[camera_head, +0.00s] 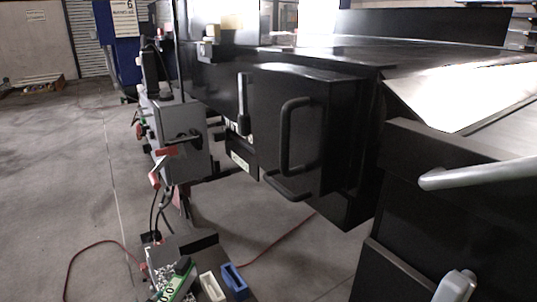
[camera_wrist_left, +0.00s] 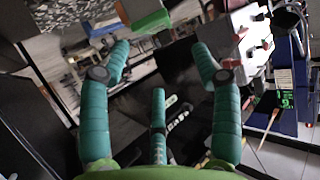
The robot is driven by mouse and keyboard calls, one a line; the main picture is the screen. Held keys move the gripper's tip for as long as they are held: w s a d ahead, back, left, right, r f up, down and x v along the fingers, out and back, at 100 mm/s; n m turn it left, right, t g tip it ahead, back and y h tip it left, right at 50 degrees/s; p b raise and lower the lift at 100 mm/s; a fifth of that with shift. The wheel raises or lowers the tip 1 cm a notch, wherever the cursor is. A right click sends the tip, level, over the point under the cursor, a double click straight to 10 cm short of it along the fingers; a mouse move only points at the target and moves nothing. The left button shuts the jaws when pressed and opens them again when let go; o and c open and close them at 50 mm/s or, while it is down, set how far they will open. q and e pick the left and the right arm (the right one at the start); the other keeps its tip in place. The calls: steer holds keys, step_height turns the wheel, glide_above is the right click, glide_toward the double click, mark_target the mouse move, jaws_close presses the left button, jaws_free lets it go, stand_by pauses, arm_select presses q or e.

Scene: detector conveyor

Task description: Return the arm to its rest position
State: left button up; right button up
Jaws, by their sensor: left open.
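My left gripper (camera_wrist_left: 160,62) shows in the left wrist view, with three teal segmented fingers on a green palm. The fingers are spread wide and nothing is held between them. Behind the fingers are dark machine surfaces and a cluttered pale area, too confused to name fully. In the head view neither gripper shows, and I cannot make out my left arm there. My right gripper is in no view.
A large black machine with a dark door handle (camera_head: 290,135) fills the head view's middle and right. A grey box (camera_head: 182,140) stands left of it. A small blue holder (camera_head: 234,281) sits low in front. Open concrete floor (camera_head: 60,150) lies at left.

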arm_select(q)
steer(key=s+d+f+m+g, duration=0.1)
steer(key=s+d+f+g, duration=0.35)
steer(key=s+f, duration=0.35)
steer(key=s+d+f+g, duration=0.4)
steer(key=s+f+g, duration=0.15)
steer(key=s, duration=0.35)
step_height(320, 180, down, 27)
steer(key=s+a+r+p, duration=0.1)
steer(key=s+r+p, duration=0.2)
steer(key=s+p, duration=0.2)
steer(key=s+a+r+g+p, duration=0.1)
steer(key=s+r+p, duration=0.2)
steer(key=s+p, duration=0.3)
steer(key=s+r+y+p, duration=0.1)
steer(key=s+r+p, duration=0.2)
steer(key=s+p, duration=0.3)
steer(key=p, duration=0.2)
steer(key=shift+s+a+m+g+p, duration=0.25)
steer(key=shift+a+m+g+p, duration=0.05)
steer(key=shift+a+m+g, duration=0.1)
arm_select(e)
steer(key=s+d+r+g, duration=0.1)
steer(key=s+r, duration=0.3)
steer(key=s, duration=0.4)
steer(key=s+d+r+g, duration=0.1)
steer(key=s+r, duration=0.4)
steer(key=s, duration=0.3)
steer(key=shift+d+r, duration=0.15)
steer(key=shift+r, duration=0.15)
